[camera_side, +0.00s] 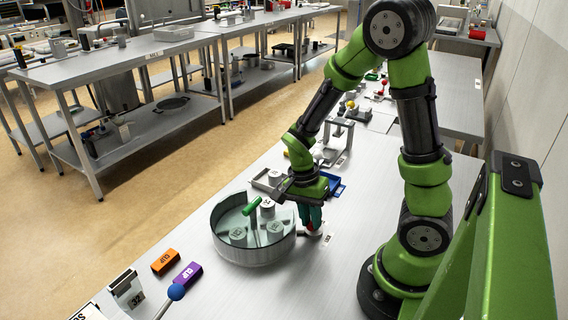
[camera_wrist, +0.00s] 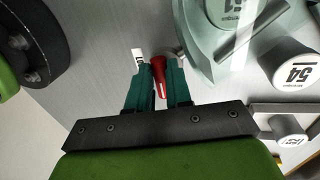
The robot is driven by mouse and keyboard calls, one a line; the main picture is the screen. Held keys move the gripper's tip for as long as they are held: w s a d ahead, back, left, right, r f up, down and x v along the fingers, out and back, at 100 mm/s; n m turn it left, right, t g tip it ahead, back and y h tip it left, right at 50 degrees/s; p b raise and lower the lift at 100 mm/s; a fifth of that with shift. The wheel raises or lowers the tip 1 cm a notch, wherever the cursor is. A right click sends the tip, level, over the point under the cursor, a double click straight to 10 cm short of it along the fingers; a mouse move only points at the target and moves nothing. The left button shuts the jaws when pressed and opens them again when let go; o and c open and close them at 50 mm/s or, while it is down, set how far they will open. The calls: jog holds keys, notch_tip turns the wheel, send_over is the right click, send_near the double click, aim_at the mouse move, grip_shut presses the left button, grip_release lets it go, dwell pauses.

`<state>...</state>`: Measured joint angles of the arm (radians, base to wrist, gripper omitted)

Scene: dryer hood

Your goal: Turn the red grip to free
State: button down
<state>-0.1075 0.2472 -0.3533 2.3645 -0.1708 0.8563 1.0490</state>
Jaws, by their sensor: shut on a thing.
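The red grip (camera_wrist: 158,78) shows in the wrist view between the two teal fingers of my gripper (camera_wrist: 160,70), which are shut on it. In the side view my gripper (camera_side: 311,214) points down beside the round drum's right side. The fingers hide most of the grip there. The round drum (camera_side: 254,252) has a clear top with a green handle (camera_side: 252,206), and pale cylinders (camera_side: 238,233) stand inside it. Part of the drum's top (camera_wrist: 208,40) shows at the upper right of the wrist view. I cannot read the grip's setting.
An orange block (camera_side: 165,261) and a purple block (camera_side: 187,274) lie left of the drum, near a blue ball (camera_side: 176,292). A blue tray (camera_side: 337,187) and a grey stand (camera_side: 337,137) are behind my gripper.

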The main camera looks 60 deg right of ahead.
jog(key=c, duration=1.1)
grip_release()
jog(key=shift+o, duration=0.2)
